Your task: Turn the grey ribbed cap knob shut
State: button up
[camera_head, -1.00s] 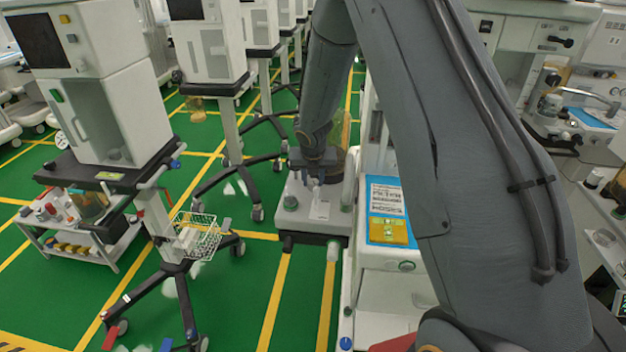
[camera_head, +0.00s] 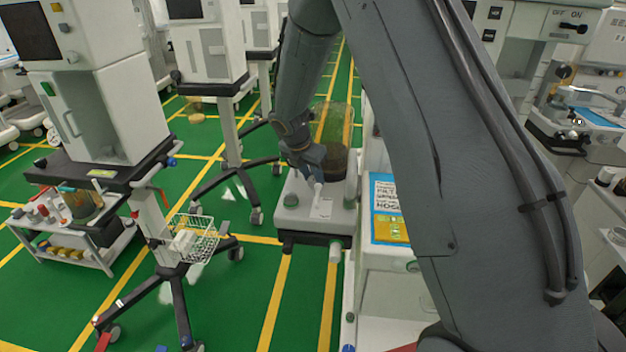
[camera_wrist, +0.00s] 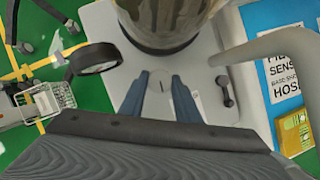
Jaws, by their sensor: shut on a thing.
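The pale grey cap knob (camera_wrist: 159,84) shows between the two blue fingers of my gripper (camera_wrist: 160,92) in the wrist view. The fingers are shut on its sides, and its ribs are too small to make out. In the head view my gripper (camera_head: 316,172) points down over the top of a light grey unit (camera_head: 292,217). A short pale stem (camera_head: 318,193) shows just below the fingers. The knob itself is mostly hidden there by the gripper. How far the knob is turned cannot be read.
A clear canister with a dark base (camera_head: 334,140) stands right behind the gripper; it fills the top of the wrist view (camera_wrist: 165,25). A blue-and-white label panel (camera_head: 384,195) is to the right. A wire basket (camera_head: 192,240) hangs on a cart stand to the left.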

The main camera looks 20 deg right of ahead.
jog(key=m+g, duration=0.1)
jog(key=m, duration=0.2)
jog(key=m+g+h+b, duration=0.1)
jog(key=m, duration=0.2)
jog(key=shift+w+a+f, duration=0.1)
jog(key=shift+w, duration=0.1)
jog(key=m+g+b, duration=0.2)
jog(key=m, duration=0.3)
jog(key=shift+w+m, duration=0.15)
jog(key=shift+m, duration=0.15)
jog(key=shift+g, duration=0.3)
jog(key=o, duration=1)
